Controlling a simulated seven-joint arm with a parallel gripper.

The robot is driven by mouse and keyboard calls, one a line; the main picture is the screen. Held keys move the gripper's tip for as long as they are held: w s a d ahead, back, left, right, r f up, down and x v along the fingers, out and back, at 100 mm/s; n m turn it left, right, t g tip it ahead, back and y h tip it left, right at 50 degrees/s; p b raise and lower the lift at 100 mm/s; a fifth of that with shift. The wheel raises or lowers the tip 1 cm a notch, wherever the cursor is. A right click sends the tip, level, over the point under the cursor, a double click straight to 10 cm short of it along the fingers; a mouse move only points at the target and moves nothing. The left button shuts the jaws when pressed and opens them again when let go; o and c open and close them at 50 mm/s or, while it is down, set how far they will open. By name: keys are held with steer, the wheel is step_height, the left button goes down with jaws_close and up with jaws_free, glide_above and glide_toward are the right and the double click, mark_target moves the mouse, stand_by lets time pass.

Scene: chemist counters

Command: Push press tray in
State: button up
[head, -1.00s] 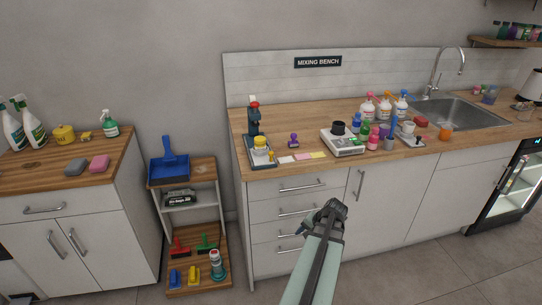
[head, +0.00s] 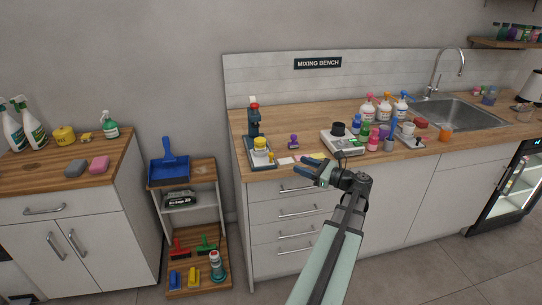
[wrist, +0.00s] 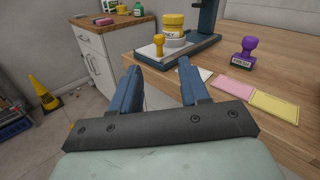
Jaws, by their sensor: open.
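The press (head: 254,122) stands at the left end of the mixing bench, dark blue-grey with a red top. Its grey tray (head: 251,158) sticks out toward the bench's front edge and carries a white and yellow jar (head: 260,146) with a small yellow knob (head: 271,157) beside it. The wrist view shows the tray (wrist: 207,44), jar (wrist: 173,24) and knob (wrist: 158,44) ahead, with the press column (wrist: 206,16) behind, its top cut off. My gripper (head: 302,168) is open and empty, in front of the bench edge, right of the tray and apart from it.
A purple stamp (head: 293,141) and white, pink and yellow notes (head: 304,157) lie right of the tray. A scale (head: 342,143) and several bottles stand further right. The lower cart (head: 199,228) and left counter (head: 60,172) are left, across a gap.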

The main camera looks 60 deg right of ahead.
mark_target(271, 153)
steer(key=shift+m, duration=0.9)
steer(key=w, duration=1.3)
steer(key=shift+w, duration=0.4)
jaws_close()
steer(key=shift+a, duration=0.1)
